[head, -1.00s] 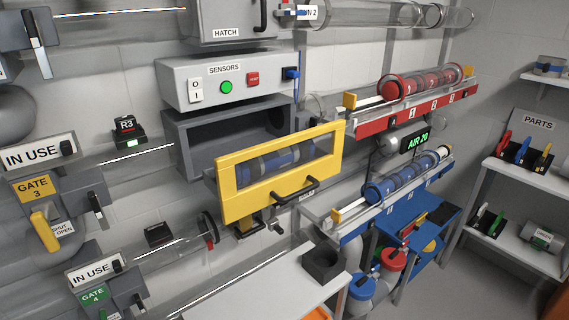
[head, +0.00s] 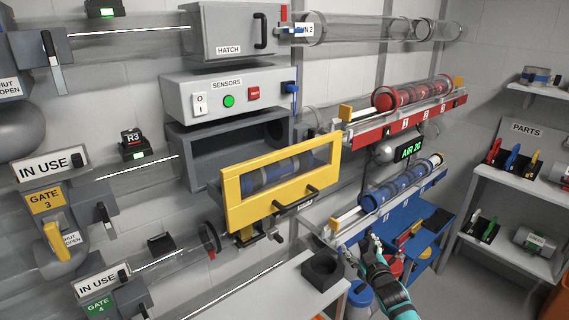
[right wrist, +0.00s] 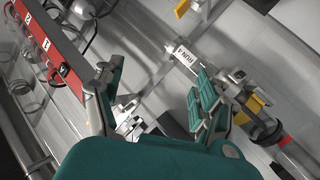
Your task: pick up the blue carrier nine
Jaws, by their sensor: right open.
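Several blue carriers (head: 400,185) lie in a row on the blue-edged rack at the right of the head view; their numbers are too small to read. Another blue carrier (head: 277,171) shows behind the clear window of the yellow-framed door (head: 228,190). I cannot tell which one is nine. My right gripper (head: 371,246) is below the blue rack's near end, apart from the carriers and empty. In the right wrist view its teal fingers (right wrist: 152,86) are spread apart, with no carrier between them. My left gripper is out of view.
A red rack (head: 425,118) with red carriers is above the blue one. A white table (head: 275,290) bears a dark square holder (head: 322,268) left of my right gripper. A blue bench (head: 432,222) with tools is behind it. Parts shelves (head: 525,185) stand at the far right.

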